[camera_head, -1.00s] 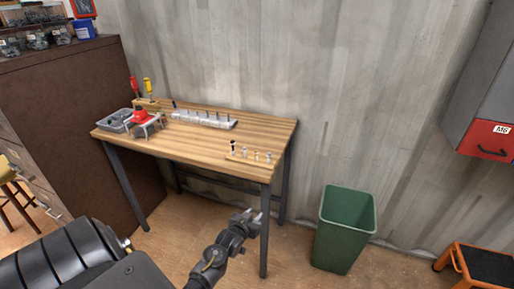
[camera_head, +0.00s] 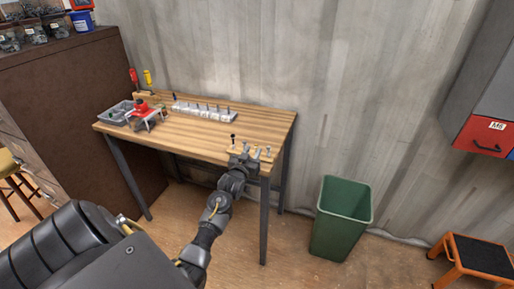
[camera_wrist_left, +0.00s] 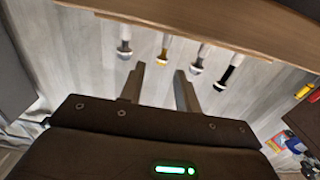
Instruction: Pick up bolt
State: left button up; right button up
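Several bolts stand in a row in a wooden holder at the front right corner of the table (camera_head: 190,138). One is the black bolt (camera_head: 233,138); a paler bolt (camera_head: 268,151) stands at the right end. My left gripper (camera_head: 244,157) is at the table's front edge, close to the row, and partly hides the middle bolts. In the left wrist view, the left gripper (camera_wrist_left: 160,69) is open with nothing between its fingers. A bolt with a yellowish part (camera_wrist_left: 162,52) lies just beyond the gap. The black bolt (camera_wrist_left: 229,76) is to its right. My right gripper is not in view.
A metal rack (camera_head: 205,113) holding several upright pieces stands at the table's back. A grey bin (camera_head: 115,110) and a red tool (camera_head: 143,108) are at the left. A green waste bin (camera_head: 340,222) stands on the floor to the right. The middle tabletop is clear.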

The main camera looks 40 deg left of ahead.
aim_at(256, 146)
pick_arm(q)
jog(key=shift+w+r, duration=0.1)
jog(key=p+x, duration=0.1)
jog(key=x, duration=0.3)
jog(key=shift+a+p, duration=0.15)
jog(key=shift+p, duration=0.2)
jog(key=shift+w+a, duration=0.15)
jog(key=shift+w, duration=0.3)
grip_shut()
